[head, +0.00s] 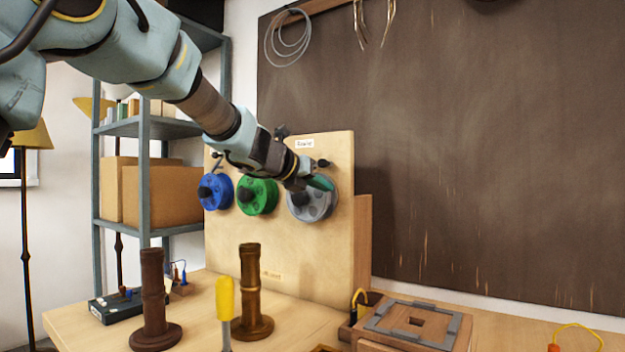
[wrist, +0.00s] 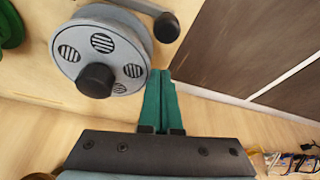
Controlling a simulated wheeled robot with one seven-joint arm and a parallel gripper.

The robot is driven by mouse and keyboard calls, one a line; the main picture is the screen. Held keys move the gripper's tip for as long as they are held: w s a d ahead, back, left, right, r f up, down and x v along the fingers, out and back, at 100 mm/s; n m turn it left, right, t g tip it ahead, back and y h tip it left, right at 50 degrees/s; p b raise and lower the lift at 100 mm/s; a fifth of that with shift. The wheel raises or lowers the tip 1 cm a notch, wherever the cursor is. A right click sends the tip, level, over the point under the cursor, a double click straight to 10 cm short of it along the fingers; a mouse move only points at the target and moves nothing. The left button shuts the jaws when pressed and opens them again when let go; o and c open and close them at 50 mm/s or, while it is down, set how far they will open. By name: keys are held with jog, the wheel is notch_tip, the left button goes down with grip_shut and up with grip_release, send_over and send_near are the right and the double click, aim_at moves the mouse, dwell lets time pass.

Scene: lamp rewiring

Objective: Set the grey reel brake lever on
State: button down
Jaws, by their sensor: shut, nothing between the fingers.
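The grey reel (head: 308,208) is mounted on the upright wooden panel, to the right of the green reel. In the wrist view the grey reel (wrist: 85,40) fills the upper left. Its brake lever (wrist: 138,5) is a grey bar with a black knob (wrist: 167,27), above and right of the reel. In the head view the knob (head: 323,163) shows just above the reel, close to my gripper. My gripper (wrist: 161,73) is shut and empty. Its teal fingertips are beside the reel's right rim, below the knob and apart from it. In the head view my gripper (head: 322,183) partly covers the reel.
The blue reel (head: 217,193) and green reel (head: 258,197) sit left on the same panel (head: 285,255). Below, the bench holds a dark post (head: 153,295), a brass-coloured post (head: 249,290), a yellow-handled tool (head: 224,297) and a wooden fixture (head: 412,322).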

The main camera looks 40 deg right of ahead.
jog(key=r, duration=0.2)
jog(key=r+p, duration=0.1)
jog(key=shift+w+a+r, duration=0.2)
jog(key=shift+w+a, duration=0.05)
jog(key=shift+w, duration=0.05)
